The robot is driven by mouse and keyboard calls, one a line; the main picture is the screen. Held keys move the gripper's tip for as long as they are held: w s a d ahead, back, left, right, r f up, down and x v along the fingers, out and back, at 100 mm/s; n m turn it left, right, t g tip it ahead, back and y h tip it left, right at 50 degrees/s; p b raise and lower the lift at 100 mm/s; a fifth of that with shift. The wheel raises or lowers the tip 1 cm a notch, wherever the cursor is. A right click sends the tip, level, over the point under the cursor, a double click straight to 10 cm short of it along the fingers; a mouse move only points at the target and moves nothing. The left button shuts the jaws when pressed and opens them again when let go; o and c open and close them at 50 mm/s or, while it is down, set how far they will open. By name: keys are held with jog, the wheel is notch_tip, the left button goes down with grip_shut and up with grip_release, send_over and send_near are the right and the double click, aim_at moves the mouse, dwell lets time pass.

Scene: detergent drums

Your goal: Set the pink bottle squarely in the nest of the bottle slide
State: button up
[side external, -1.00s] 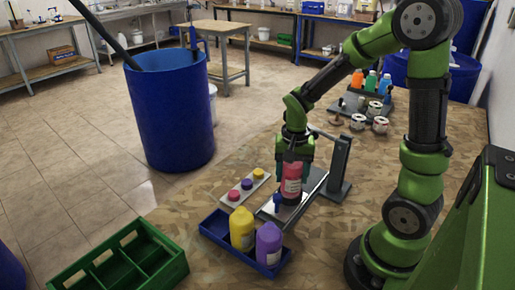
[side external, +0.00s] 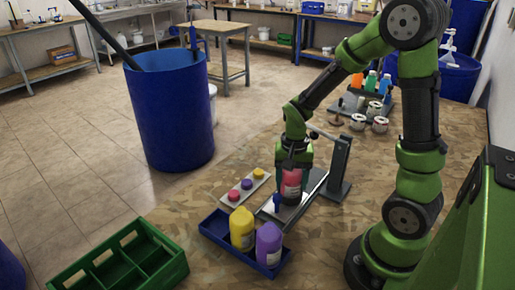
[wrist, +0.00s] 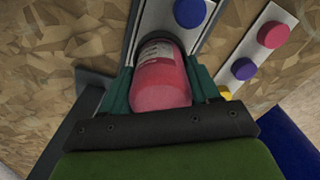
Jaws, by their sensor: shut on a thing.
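The pink bottle (side external: 291,185) is held upright in my gripper (side external: 291,168), which is shut on it from above. The bottle is over the bottle slide (side external: 267,212), a grey metal track, with its base at or close to the track surface. A blue knob (side external: 277,201) stands on the track beside it. In the wrist view the pink bottle (wrist: 161,85) sits between the two fingers, in line with the slide (wrist: 154,18). The nest is hidden under the bottle, so I cannot tell whether the base is seated.
A blue tray (side external: 213,230) with a yellow bottle (side external: 242,229) and a purple bottle (side external: 269,244) stands in front of the slide. A strip with coloured caps (side external: 247,185) lies to the left. A grey post (side external: 339,165) rises right of the slide. A green crate (side external: 120,262) is front left.

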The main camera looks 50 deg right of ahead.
jog(key=o, duration=1.5)
jog(key=shift+c, duration=0.2)
jog(key=shift+r, duration=3.8)
jog(key=shift+a+f+n, duration=0.1)
jog(key=shift+f+n, duration=0.05)
jog(key=shift+n, duration=0.15)
jog(key=s+a+r+n+t+y, duration=0.1)
jog(key=s+a+r+n+t, duration=0.1)
jog(key=a+r, duration=0.3)
jog(key=s+a+r+n+t+y, duration=0.1)
jog(key=s+a+r+n+t, duration=0.2)
jog(key=a+r+n+t, duration=0.2)
jog(key=shift+a+r, duration=0.45)
jog(key=shift+r, duration=0.35)
